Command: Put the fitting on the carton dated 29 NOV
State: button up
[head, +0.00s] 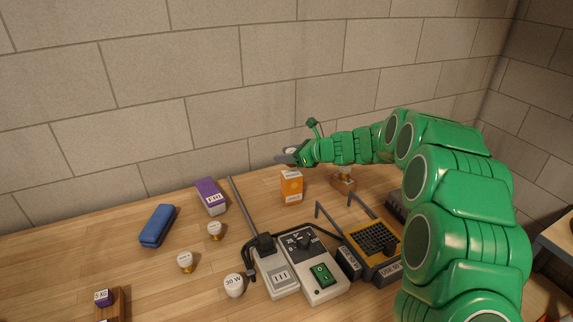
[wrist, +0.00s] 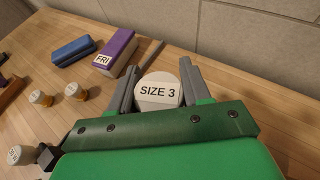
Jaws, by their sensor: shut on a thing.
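My gripper (head: 286,156) is at the end of my green arm, up over the back of the table. In the wrist view it (wrist: 158,88) is shut on a round white fitting (wrist: 157,92) with "SIZE 3" on its face. In the head view the fitting is mostly hidden by the fingers. An orange carton (head: 291,188) stands upright just below my gripper. Its small print is too blurred to read, so I cannot tell its date. Whether the fitting touches the carton's top is not clear. The wrist view does not show the carton.
Left of the carton are a purple "FRI" box (head: 211,196), a blue case (head: 157,225) and several bulbs (head: 214,231). In front stand a grey switch box (head: 312,272) and a yellow-black device (head: 373,243). A wooden block (head: 343,183) is close on the right.

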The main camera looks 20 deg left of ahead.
aim_at(287, 172)
jog(key=shift+w+a+f, duration=0.1)
jog(key=shift+w+f, duration=0.05)
jog(key=shift+f, duration=0.1)
jog(key=shift+w+f, duration=0.1)
jog(key=shift+f, duration=1.55)
jog(key=shift+a+f, duration=0.1)
jog(key=o, duration=1.1)
jog(key=v, duration=1.2)
